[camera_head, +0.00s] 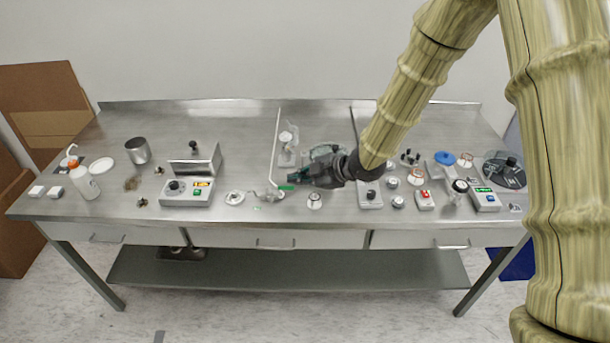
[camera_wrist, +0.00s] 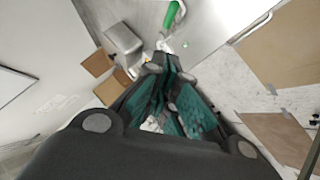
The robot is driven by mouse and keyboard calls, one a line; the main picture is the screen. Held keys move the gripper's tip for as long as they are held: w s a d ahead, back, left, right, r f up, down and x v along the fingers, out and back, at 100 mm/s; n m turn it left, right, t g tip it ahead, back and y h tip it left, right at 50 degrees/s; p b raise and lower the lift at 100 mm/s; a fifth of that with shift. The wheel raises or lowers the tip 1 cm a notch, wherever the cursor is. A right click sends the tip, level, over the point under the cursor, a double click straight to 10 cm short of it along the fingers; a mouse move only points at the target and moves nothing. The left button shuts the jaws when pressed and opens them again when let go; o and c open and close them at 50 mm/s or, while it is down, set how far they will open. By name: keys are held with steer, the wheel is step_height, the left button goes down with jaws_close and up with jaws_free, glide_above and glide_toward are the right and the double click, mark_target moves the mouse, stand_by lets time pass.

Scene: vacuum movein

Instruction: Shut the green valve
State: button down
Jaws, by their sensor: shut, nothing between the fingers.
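The green valve handle (camera_head: 286,187) is a small green lever on a thin metal pipe fitting near the front middle of the steel bench. My gripper (camera_head: 293,178) is just above and to the right of it, pointing left with its fingers together and empty. In the wrist view the green valve handle (camera_wrist: 172,14) shows at the top edge, beyond the tips of my gripper (camera_wrist: 166,62). A small gap shows between tips and handle there. The valve body is partly out of that frame.
A steel bench (camera_head: 235,130) carries a grey control box (camera_head: 187,192) left of the valve, a glass flask (camera_head: 288,140) behind it and a round gauge (camera_head: 314,200) beside it. A crowd of small devices stands to the right. The back left-centre is clear.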

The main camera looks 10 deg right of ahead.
mark_target(280, 189)
steer(key=shift+w+a+f+p, duration=0.65)
steer(key=shift+w+f, duration=0.15)
steer(key=shift+f, duration=0.3)
steer(key=shift+w+a+f+p, duration=0.55)
steer(key=shift+w+f, duration=0.3)
steer(key=shift+f, duration=0.3)
steer(key=shift+w+a+f+p, duration=0.55)
steer(key=shift+w+f+p, duration=0.2)
steer(key=shift+f, duration=0.35)
